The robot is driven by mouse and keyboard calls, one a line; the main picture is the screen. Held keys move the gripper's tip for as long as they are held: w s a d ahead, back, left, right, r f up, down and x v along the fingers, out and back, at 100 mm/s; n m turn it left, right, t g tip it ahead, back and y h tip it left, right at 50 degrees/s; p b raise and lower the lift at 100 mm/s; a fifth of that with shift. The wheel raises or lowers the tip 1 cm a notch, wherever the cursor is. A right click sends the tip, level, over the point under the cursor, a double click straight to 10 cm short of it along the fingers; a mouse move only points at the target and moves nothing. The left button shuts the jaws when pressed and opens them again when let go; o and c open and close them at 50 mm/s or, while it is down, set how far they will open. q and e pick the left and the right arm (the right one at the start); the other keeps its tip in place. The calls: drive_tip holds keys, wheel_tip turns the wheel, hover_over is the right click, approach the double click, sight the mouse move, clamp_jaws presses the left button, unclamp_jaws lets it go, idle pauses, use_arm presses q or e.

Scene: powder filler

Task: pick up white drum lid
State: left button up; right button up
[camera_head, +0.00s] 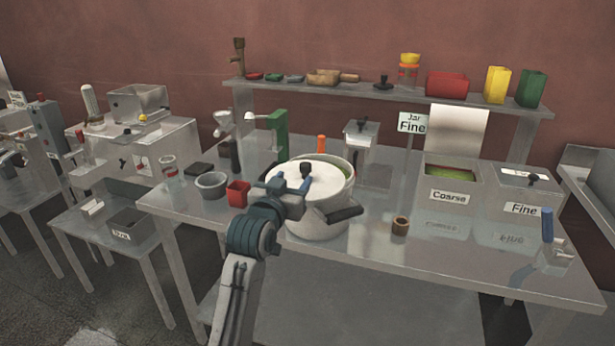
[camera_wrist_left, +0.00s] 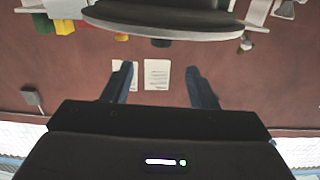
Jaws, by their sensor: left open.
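The white drum lid (camera_head: 326,188), with a black knob (camera_head: 305,169), lies on the white drum (camera_head: 318,230). Part of the drum's mouth shows past the lid at the back right, with something green inside. My left gripper (camera_head: 290,183) is over the lid's near left part, close to the knob, with its fingers apart. Contact with the knob cannot be told. In the left wrist view the two fingers (camera_wrist_left: 159,88) stand wide apart with nothing between them. A large dark rounded thing fills the top of that view; I cannot tell surely what it is. My right gripper is not in view.
A grey bowl (camera_head: 212,185) and a red cup (camera_head: 238,194) stand left of the drum. A green stand (camera_head: 281,135) is behind it. The table's front right is mostly clear.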

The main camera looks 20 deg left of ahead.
sight(305, 164)
use_arm(q)
drive_tip(key=w+p, duration=0.1)
drive_tip(key=w, duration=0.4)
drive_tip(key=shift+d+r, duration=0.1)
drive_tip(key=w, duration=0.1)
drive_tip(key=w+p, duration=0.2)
drive_tip(key=w, duration=0.1)
drive_tip(key=shift+f, duration=0.25)
drive_tip(key=shift+w+f, duration=0.15)
drive_tip(key=shift+w, duration=0.35)
drive_tip(key=c, duration=1)
clamp_jaws()
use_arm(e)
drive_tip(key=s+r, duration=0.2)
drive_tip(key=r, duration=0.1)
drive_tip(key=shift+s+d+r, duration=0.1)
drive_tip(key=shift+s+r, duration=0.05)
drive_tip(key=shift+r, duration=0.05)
